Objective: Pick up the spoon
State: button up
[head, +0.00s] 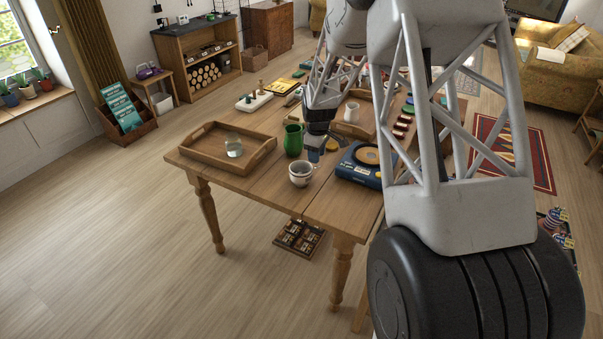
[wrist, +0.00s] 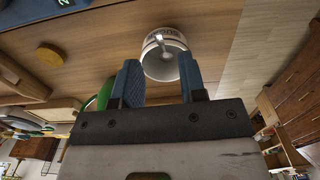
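My gripper (head: 315,156) is over the table, behind and slightly right of the mug. In the wrist view its two blue fingers (wrist: 161,82) are apart with nothing held between them, and the mug appears beyond the gap.
A green jug (head: 293,140) stands close left of my gripper. A wooden tray (head: 205,158) with a glass vessel (head: 234,148) is at the left. A blue device (head: 357,176) is at the right. Bare tabletop shows around the mug.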

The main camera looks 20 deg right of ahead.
jog(key=shift+f, duration=1.25)
jog(key=shift+f, duration=0.1)
jog(key=shift+s+d+f, duration=0.1)
jog(key=shift+f, duration=2.45)
jog(key=shift+c, duration=0.3)
grip_shut()
